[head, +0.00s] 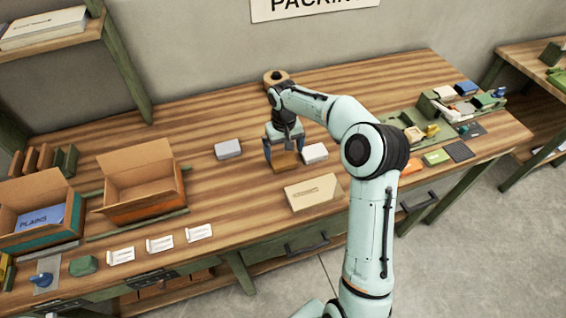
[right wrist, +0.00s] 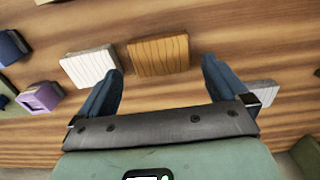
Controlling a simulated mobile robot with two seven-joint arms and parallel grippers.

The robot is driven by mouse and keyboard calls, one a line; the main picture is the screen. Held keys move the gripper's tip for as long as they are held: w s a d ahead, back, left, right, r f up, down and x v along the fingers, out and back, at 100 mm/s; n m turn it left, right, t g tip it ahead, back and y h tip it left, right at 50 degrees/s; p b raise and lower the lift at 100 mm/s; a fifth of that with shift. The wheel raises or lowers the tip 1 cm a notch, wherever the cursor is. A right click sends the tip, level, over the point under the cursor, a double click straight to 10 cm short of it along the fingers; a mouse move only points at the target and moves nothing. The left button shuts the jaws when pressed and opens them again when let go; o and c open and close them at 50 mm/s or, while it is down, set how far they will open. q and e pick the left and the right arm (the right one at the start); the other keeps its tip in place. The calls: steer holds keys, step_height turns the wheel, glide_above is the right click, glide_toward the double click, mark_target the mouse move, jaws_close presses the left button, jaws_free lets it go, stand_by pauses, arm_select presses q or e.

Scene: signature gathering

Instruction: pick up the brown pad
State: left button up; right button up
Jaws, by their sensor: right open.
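The brown pad (head: 286,161) lies on the wooden workbench (head: 235,190), near the middle. My right gripper (head: 284,152) is above it, pointing down and open, with one finger to each side. In the right wrist view the brown pad (right wrist: 158,55) shows between and just beyond the blue fingertips of the open gripper (right wrist: 162,68). I cannot tell how far above the pad the tips are. The gripper partly hides the pad in the head view. My left gripper is not in view.
A white pad (head: 314,152) lies close to the right of the brown pad, a grey pad (head: 228,149) to its left. A flat tan box (head: 313,192) lies nearer the front edge. Open cartons (head: 140,205) stand at left. Trays and small items (head: 440,110) crowd the right end.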

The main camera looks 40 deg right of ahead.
mark_target(283, 160)
steer(key=f, duration=0.5)
steer(key=shift+w+d+f, duration=0.1)
steer(key=shift+w+f, duration=0.2)
steer(key=shift+c, duration=0.3)
steer(key=c, duration=0.7)
